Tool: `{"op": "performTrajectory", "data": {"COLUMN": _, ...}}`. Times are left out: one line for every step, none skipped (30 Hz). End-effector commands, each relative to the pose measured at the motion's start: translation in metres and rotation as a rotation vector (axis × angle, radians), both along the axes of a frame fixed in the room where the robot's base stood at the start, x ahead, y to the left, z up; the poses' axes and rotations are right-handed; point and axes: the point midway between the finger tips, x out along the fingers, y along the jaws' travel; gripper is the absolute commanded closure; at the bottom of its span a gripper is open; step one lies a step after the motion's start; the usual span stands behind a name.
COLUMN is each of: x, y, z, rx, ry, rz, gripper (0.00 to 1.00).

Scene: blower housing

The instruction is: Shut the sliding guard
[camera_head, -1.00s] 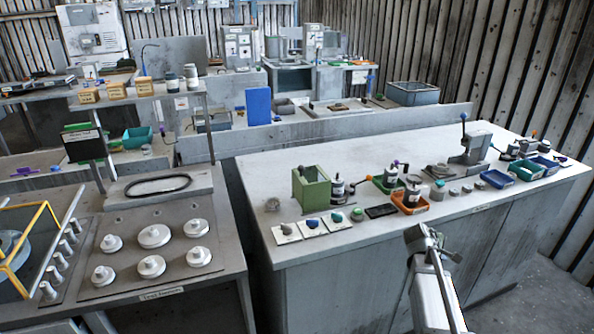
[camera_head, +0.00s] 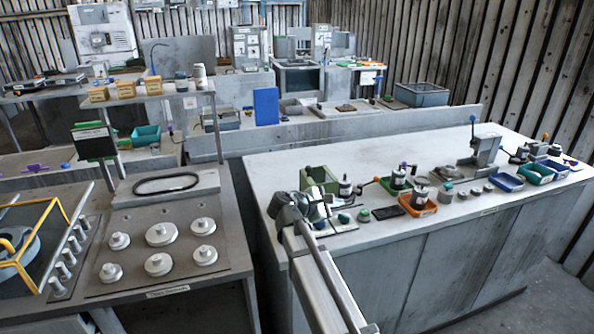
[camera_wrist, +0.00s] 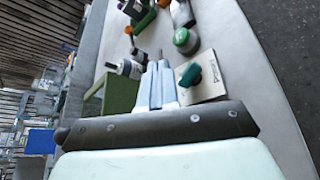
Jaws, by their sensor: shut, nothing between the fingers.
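A yellow-framed guard (camera_head: 62,213) is at the left edge of the head view, cut off by the picture. It stands over a round grey housing (camera_head: 20,250) at the left end of the near bench, beside a row of grey knobs. I take this frame to be the sliding guard; how far it is open I cannot tell. My gripper (camera_head: 318,207) is over the front left of the right-hand bench, far to the right of the guard. In the wrist view my gripper (camera_wrist: 153,68) has its fingers together and empty, near a green box (camera_wrist: 117,100). The guard is not in the wrist view.
The left bench carries a plate of several round white parts (camera_head: 161,233) and a black oval ring (camera_head: 166,183). The right bench (camera_head: 300,156) holds cards, an orange tray (camera_head: 417,207) and blue trays (camera_head: 506,181). A floor gap separates the benches.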

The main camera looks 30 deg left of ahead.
Motion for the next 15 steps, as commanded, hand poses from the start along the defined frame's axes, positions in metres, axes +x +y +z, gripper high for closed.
{"op": "performTrajectory", "data": {"x": -0.012, "y": 0.023, "z": 0.003, "rx": -0.025, "ry": -0.003, "rz": 0.018, "gripper": 1.0}}
{"op": "performTrajectory", "data": {"x": -0.019, "y": 0.034, "z": 0.005, "rx": -0.043, "ry": -0.004, "rz": 0.026, "gripper": 1.0}}
{"op": "performTrajectory", "data": {"x": -0.028, "y": 0.05, "z": 0.009, "rx": -0.072, "ry": -0.005, "rz": 0.037, "gripper": 1.0}}
{"op": "performTrajectory", "data": {"x": -0.035, "y": 0.062, "z": 0.012, "rx": -0.094, "ry": -0.005, "rz": 0.044, "gripper": 1.0}}
{"op": "performTrajectory", "data": {"x": -0.041, "y": 0.075, "z": 0.015, "rx": -0.121, "ry": -0.003, "rz": 0.053, "gripper": 1.0}}
{"op": "performTrajectory", "data": {"x": -0.05, "y": 0.094, "z": 0.02, "rx": -0.16, "ry": 0.001, "rz": 0.062, "gripper": 1.0}}
{"op": "performTrajectory", "data": {"x": -0.056, "y": 0.108, "z": 0.025, "rx": -0.195, "ry": 0.007, "rz": 0.069, "gripper": 1.0}}
{"op": "performTrajectory", "data": {"x": -0.061, "y": 0.124, "z": 0.031, "rx": -0.236, "ry": 0.015, "rz": 0.076, "gripper": 1.0}}
{"op": "performTrajectory", "data": {"x": -0.067, "y": 0.143, "z": 0.038, "rx": -0.293, "ry": 0.031, "rz": 0.083, "gripper": 1.0}}
{"op": "performTrajectory", "data": {"x": -0.069, "y": 0.153, "z": 0.044, "rx": -0.332, "ry": 0.044, "rz": 0.084, "gripper": 1.0}}
{"op": "performTrajectory", "data": {"x": -0.072, "y": 0.163, "z": 0.049, "rx": -0.368, "ry": 0.059, "rz": 0.087, "gripper": 1.0}}
{"op": "performTrajectory", "data": {"x": -0.074, "y": 0.175, "z": 0.056, "rx": -0.413, "ry": 0.077, "rz": 0.088, "gripper": 1.0}}
{"op": "performTrajectory", "data": {"x": -0.075, "y": 0.182, "z": 0.061, "rx": -0.445, "ry": 0.091, "rz": 0.088, "gripper": 1.0}}
{"op": "performTrajectory", "data": {"x": -0.076, "y": 0.189, "z": 0.065, "rx": -0.474, "ry": 0.106, "rz": 0.089, "gripper": 1.0}}
{"op": "performTrajectory", "data": {"x": -0.077, "y": 0.197, "z": 0.07, "rx": -0.51, "ry": 0.124, "rz": 0.09, "gripper": 1.0}}
